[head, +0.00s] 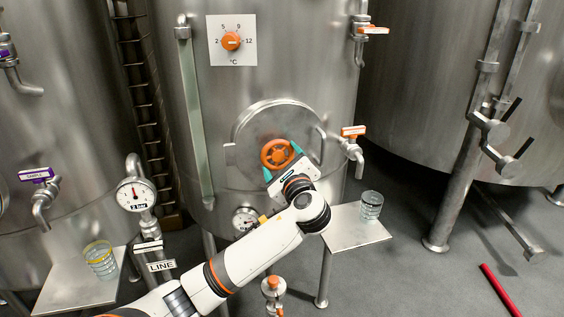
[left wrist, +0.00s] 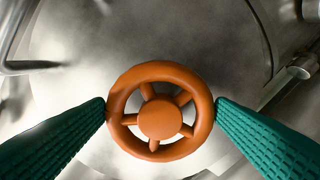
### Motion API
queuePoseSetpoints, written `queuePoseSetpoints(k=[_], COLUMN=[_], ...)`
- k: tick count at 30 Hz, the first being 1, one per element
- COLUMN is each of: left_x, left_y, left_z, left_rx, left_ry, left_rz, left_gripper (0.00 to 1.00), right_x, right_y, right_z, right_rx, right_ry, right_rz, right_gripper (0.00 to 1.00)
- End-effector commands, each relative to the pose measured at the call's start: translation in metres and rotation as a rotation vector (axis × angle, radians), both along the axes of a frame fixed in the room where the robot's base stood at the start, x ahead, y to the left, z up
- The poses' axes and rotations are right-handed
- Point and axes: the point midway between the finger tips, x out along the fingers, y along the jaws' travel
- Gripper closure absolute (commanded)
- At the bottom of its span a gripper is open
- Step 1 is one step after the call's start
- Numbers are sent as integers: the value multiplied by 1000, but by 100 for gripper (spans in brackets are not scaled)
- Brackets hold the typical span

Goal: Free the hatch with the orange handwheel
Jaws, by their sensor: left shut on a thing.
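The orange handwheel (head: 276,155) sits at the middle of the round steel hatch (head: 250,132) on the front of the centre tank. In the left wrist view the handwheel (left wrist: 160,82) shows its hub and several spokes, with the hatch plate (left wrist: 100,60) behind it. My left gripper (head: 282,160) is at the handwheel, its green fingers on opposite sides of the rim. In the left wrist view the left gripper (left wrist: 161,106) is shut on the rim. The hatch lies flat against the tank. My right gripper is not in view.
An orange-tagged tap (head: 353,135) juts out right of the hatch. Below it, a small shelf (head: 355,236) holds a glass (head: 371,205). A gauge (head: 244,219) sits below the hatch. A red bar (head: 500,290) lies on the floor at right.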

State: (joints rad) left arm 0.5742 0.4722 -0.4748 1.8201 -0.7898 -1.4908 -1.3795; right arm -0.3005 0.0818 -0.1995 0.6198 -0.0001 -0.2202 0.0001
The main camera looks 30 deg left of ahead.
Motion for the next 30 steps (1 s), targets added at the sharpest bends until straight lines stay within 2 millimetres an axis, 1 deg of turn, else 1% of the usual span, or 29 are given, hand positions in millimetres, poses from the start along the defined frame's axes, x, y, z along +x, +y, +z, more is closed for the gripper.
queuePoseSetpoints(k=[17,18,20,21,22,30], left_x=[0,0,0,0,0,0], left_y=[0,0,0,0,0,-1], left_z=[0,0,0,0,0,0], left_rx=[-28,-28,-27,-27,-27,-25], left_ry=[-31,-31,-31,-31,-31,-29], left_rz=[1,1,1,1,1,0], left_gripper=[45,19,9,3,1,1], right_x=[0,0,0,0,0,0], right_y=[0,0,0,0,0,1], right_z=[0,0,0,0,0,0], right_rx=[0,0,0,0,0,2], right_ry=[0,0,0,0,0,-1], right_rz=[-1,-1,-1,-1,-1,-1], right_gripper=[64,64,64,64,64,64])
